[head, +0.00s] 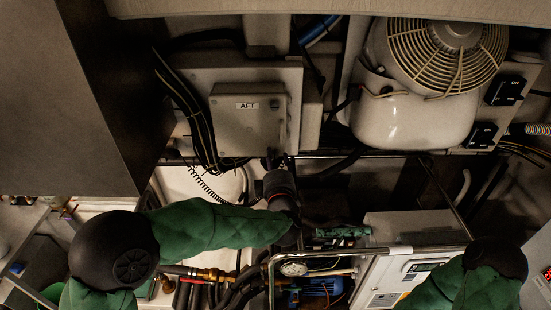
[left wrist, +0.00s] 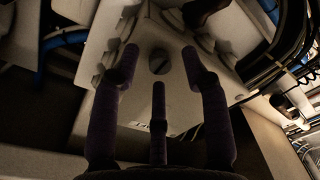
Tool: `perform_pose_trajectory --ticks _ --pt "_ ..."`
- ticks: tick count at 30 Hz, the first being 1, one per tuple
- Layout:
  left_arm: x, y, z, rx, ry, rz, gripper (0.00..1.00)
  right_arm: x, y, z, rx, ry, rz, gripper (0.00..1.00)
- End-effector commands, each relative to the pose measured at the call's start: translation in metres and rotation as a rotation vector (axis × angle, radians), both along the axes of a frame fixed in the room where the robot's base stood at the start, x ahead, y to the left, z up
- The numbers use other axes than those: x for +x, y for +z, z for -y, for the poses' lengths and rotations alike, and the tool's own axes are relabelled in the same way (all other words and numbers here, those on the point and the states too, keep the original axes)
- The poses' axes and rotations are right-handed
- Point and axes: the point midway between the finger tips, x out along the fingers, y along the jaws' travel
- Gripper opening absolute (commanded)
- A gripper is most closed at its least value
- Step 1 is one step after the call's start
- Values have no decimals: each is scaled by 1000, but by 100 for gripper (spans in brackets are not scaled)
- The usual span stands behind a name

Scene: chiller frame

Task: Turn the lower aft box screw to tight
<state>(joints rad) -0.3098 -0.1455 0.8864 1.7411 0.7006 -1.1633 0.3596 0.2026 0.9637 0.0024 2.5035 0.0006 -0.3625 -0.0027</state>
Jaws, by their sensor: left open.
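The grey box (head: 232,128) labelled AFT is mounted on a panel at the upper middle of the head view. My left gripper (head: 273,160) is at its lower right corner, below the box face. In the left wrist view the open, empty left gripper (left wrist: 159,70) faces a pale box surface. In the head view the lower screw cannot be made out near the gripper. My right gripper is out of view; only part of that arm shows at lower right.
Black cables (head: 190,115) run down left of the box. A white tank with a fan guard (head: 445,55) stands to the right. A metal rail (head: 365,250) and a gauge (head: 293,268) are below. A large dark panel (head: 75,100) fills the left.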

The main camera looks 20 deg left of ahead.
Motion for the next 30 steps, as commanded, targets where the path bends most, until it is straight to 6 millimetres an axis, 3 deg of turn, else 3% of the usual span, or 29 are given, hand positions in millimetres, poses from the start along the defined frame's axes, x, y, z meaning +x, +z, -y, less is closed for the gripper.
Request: perform_pose_trajectory --ticks 9,14,30 --pt "2 0 -1 0 0 0 43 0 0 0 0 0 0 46" --pt "2 0 -1 0 0 0 0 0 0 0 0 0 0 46" --pt "2 -1 -1 96 1 -27 0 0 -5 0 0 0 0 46"
